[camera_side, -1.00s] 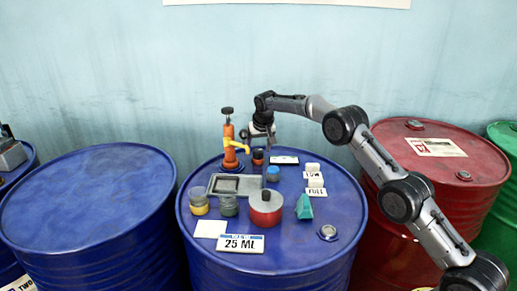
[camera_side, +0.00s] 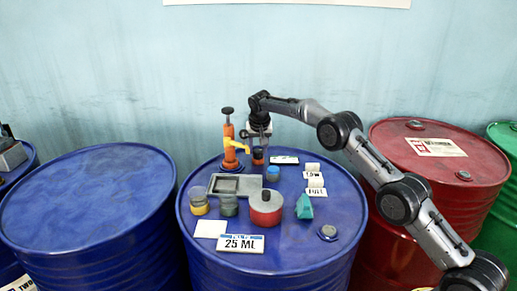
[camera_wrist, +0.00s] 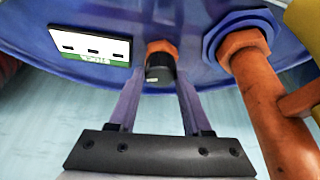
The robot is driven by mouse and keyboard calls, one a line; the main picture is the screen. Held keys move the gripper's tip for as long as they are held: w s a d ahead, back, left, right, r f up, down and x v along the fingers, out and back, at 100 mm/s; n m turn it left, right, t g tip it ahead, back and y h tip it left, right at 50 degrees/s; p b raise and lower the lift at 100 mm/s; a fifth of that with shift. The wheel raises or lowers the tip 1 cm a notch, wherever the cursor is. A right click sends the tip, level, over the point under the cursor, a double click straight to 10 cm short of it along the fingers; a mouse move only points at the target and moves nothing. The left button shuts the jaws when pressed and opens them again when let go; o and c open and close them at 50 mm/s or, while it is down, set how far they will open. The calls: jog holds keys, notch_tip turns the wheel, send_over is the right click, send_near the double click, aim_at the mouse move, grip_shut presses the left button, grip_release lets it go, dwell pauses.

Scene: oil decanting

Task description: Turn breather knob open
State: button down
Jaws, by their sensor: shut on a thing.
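The breather knob (camera_side: 258,158), a small black cap on an orange base, stands on the blue drum (camera_side: 330,195) just right of the orange pump (camera_side: 229,145). In the wrist view the breather knob (camera_wrist: 160,68) sits between my two fingers. My gripper (camera_side: 260,146) points down over it in the side view. In the wrist view my gripper (camera_wrist: 160,78) is shut on the knob, with one finger on either side. In the side view the gripper partly hides the knob. I cannot tell how far the knob is turned.
The pump's orange pipe (camera_wrist: 262,95) rises close beside my gripper in the wrist view. A white card (camera_side: 284,160) lies just right of the knob. A grey tray (camera_side: 236,185), jars, a red pot (camera_side: 266,210) and a teal piece (camera_side: 304,207) stand nearer the front.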

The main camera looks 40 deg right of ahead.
jog(key=shift+m+h, duration=0.4)
jog(key=shift+m, duration=0.8)
jog(key=shift+c, duration=1.7)
grip_release()
jog(key=v, duration=1.4)
jog(key=shift+w, duration=0.3)
jog(key=shift+d, duration=0.1)
